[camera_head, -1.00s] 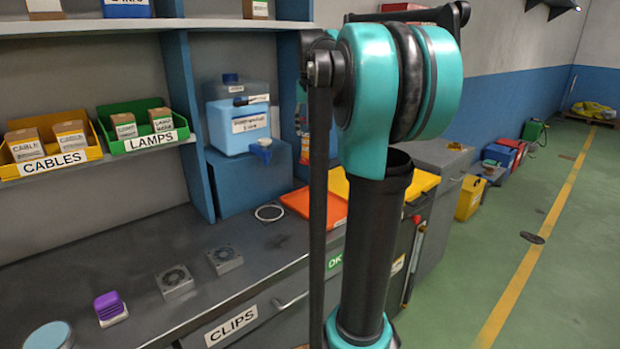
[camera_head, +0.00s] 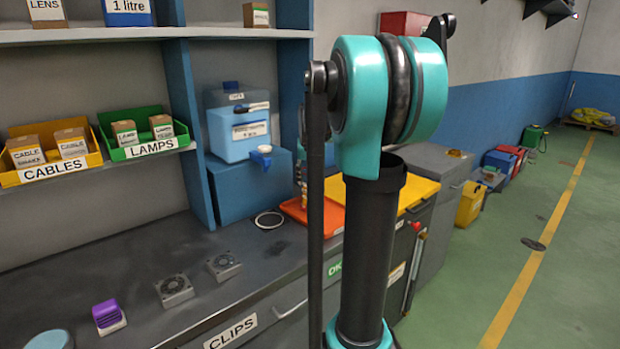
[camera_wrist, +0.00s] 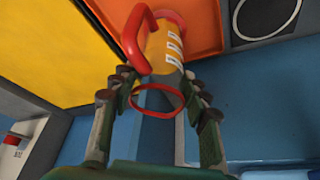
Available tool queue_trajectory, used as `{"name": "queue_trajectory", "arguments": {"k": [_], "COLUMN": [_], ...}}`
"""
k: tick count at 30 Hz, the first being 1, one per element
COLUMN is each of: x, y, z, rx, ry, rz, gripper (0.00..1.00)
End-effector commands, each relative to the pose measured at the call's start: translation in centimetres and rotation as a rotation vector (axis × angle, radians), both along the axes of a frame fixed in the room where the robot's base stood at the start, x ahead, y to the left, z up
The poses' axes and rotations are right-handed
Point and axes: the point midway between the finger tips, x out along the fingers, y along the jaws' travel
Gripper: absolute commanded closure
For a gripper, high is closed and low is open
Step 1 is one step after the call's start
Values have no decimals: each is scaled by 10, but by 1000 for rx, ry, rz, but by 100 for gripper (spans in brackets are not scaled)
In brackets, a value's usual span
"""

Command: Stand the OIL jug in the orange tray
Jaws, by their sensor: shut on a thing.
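The OIL jug (camera_wrist: 160,50) has a yellow body with white labels, a red handle and a red rim facing the wrist camera. My gripper (camera_wrist: 158,80) is shut on it, with a finger on either side. The orange tray (camera_wrist: 203,30) lies beyond the jug's far end in the wrist view. In the head view the tray (camera_head: 293,209) sits on the bench, partly behind my arm. A sliver of the jug (camera_head: 304,198) shows over the tray there. I cannot tell whether its base touches the tray. The gripper is mostly hidden behind my arm in the head view.
A yellow surface (camera_head: 421,188) adjoins the tray on the right. A blue block (camera_head: 250,185) bearing a light blue container (camera_head: 238,128) stands behind it. A ring (camera_head: 268,220) lies left of the tray. Two fan-like units (camera_head: 175,290) sit further left on the bench.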

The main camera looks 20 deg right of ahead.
Motion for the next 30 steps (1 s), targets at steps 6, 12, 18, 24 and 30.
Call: {"name": "queue_trajectory", "arguments": {"k": [6, 12, 18, 24, 30], "x": [0, 0, 0, 0, -9], "y": [0, 0, 0, 0, 2], "z": [0, -2, -2, 0, 22], "rx": [0, 0, 0, 0, 0], "ry": [0, 0, 0, 0, 0], "rz": [0, 0, 0, 0, 0], "gripper": [100, 42, 34, 34, 34]}}
